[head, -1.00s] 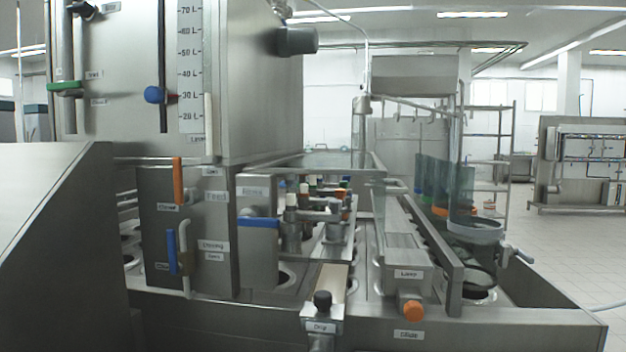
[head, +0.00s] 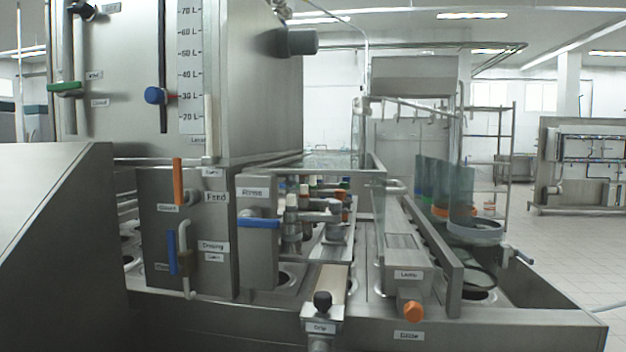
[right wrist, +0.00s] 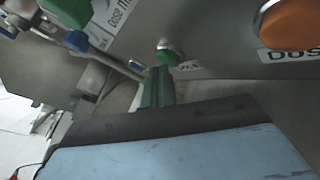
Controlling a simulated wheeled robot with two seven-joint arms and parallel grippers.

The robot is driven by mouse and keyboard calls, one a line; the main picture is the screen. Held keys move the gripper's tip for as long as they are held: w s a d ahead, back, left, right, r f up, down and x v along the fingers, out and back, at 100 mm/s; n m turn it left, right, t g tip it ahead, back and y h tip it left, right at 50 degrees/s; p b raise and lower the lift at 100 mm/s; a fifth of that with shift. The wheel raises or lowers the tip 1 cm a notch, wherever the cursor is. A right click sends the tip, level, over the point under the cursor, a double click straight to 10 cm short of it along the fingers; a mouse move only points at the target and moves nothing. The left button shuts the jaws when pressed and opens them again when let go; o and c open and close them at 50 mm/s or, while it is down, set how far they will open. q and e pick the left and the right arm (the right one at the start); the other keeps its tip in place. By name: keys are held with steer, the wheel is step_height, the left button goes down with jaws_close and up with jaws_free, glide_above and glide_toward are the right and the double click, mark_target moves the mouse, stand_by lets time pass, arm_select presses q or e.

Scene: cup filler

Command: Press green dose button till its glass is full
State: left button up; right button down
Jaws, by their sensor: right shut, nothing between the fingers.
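A round green button (right wrist: 170,55) sits on a grey metal panel in the right wrist view, with a partly hidden label beside it. My right gripper (right wrist: 158,70) is shut and empty, its green fingertips together just below the button in the picture. I cannot tell whether they touch it. My left gripper is in neither current view. In the head view I cannot make out the green button, and I cannot identify its glass or fill level in either view.
An orange button (right wrist: 290,24) with a label is at the wrist view's upper right. In the head view, a large tank (head: 250,80) stands left, a blue lever (head: 258,222) below it, and an orange knob (head: 413,311) in front. Open floor (head: 570,260) lies right.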

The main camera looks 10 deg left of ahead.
steer(key=shift+s, duration=0.55)
steer(key=s+p, duration=0.1)
steer(key=s, duration=0.5)
steer(key=shift+d+p, duration=0.15)
steer(key=shift+p, duration=0.2)
stand_by(1.8)
